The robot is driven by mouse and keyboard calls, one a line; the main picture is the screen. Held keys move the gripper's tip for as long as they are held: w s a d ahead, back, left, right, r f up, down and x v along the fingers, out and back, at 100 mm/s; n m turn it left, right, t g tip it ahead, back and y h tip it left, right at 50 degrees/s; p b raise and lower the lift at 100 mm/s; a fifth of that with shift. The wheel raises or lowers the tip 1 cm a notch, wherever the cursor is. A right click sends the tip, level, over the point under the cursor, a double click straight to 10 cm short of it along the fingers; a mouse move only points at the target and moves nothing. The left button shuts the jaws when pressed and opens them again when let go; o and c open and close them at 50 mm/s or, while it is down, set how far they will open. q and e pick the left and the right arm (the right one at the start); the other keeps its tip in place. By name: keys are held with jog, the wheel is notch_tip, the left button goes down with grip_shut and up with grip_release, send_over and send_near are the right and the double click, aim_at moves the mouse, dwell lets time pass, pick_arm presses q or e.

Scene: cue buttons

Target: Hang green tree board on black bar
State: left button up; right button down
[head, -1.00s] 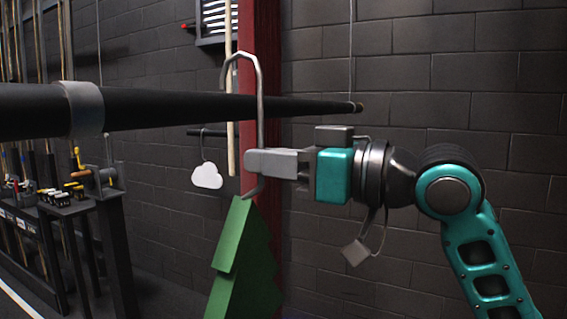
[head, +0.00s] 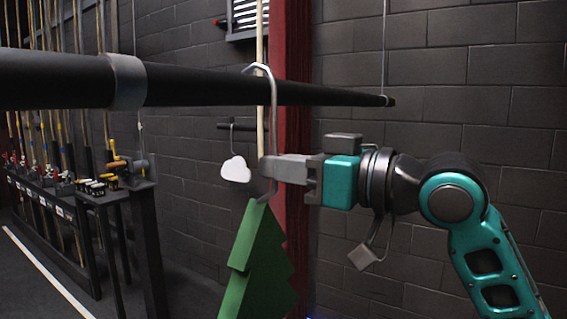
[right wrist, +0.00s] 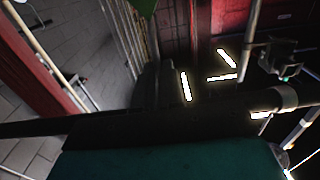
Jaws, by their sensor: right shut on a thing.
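The black bar (head: 200,88) runs across the head view from the left edge to its end at centre right. My right gripper (head: 272,169) is shut on the grey metal hook (head: 273,130) of the green tree board (head: 257,265). The board hangs upright below the fingers. The hook's shank passes in front of the bar and its curved top arches just over the bar. Its far tip seems to drop behind the bar; whether the hook touches the bar cannot be told. A green corner (right wrist: 145,6) shows at the top of the right wrist view. My left gripper is out of view.
A white cloud board (head: 235,170) hangs from a small dark rod (head: 230,126) further back. A dark brick wall (head: 440,90) and red post (head: 290,180) stand behind. A rack with tools (head: 100,185) is at the left. A grey collar (head: 127,82) rings the bar.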

dwell(0.4)
jog(key=c, duration=1.2)
grip_release()
jog(key=shift+s, duration=0.1)
jog(key=shift+o, duration=0.7)
jog(key=shift+f, duration=0.3)
jog(key=o, duration=0.4)
jog(key=shift+r, duration=0.1)
jog(key=shift+b+v, duration=0.7)
jog(key=shift+v, duration=4.8)
